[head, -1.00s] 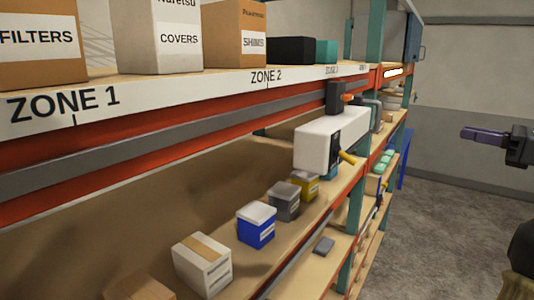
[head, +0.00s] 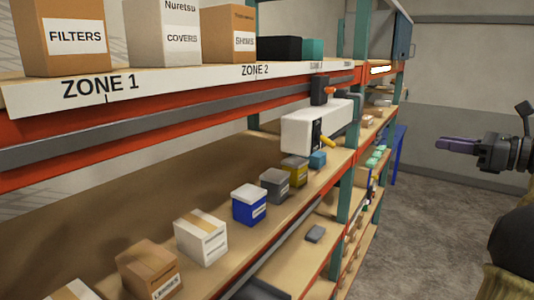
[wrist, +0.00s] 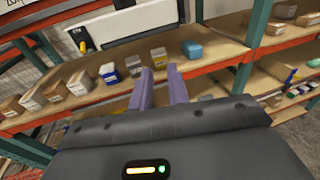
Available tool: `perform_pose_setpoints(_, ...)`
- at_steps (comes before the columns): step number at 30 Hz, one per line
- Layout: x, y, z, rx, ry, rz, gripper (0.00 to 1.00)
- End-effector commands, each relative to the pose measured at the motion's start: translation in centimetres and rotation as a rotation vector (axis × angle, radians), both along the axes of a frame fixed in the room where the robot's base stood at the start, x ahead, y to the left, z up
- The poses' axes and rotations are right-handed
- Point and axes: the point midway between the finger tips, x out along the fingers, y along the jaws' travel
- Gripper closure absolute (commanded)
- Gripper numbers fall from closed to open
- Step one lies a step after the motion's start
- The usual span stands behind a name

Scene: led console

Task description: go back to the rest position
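My gripper (head: 440,144) shows at the right of the head view, with purple fingers pointing left in the air over the aisle, apart from the shelves. In the wrist view its two fingers (wrist: 162,88) stand apart with a gap between them and nothing held. The white console (head: 305,130) hangs at the rack beneath the upper shelf. It has a dark panel and a yellow lever (head: 328,141) and also shows at the top of the wrist view (wrist: 135,25).
The rack runs along the left. Its middle shelf holds a blue box (head: 249,206), a grey box (head: 274,186), a yellow box (head: 295,172) and several cartons. Labelled cartons (head: 75,40) stand on the upper shelf. The floor (head: 430,225) right of the rack is clear.

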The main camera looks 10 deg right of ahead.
Motion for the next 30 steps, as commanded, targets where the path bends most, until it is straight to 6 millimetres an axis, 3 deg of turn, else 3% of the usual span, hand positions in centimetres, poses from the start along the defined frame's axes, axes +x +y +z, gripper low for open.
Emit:
perform_pose_setpoints(8,3.3,3.5,-5.6,-0.121,0.086,0.010,0.83)
perform_pose_setpoints(11,4.5,5.7,-8.6,-0.199,0.128,0.033,0.83)
perform_pose_setpoints(17,5.9,12.6,-17.6,-0.479,0.235,0.162,0.83)
perform_pose_setpoints(23,3.7,20.1,-27.3,-0.878,0.274,0.431,0.83)
perform_pose_setpoints(30,-2.6,27.1,-36.9,-1.420,0.117,0.930,0.83)
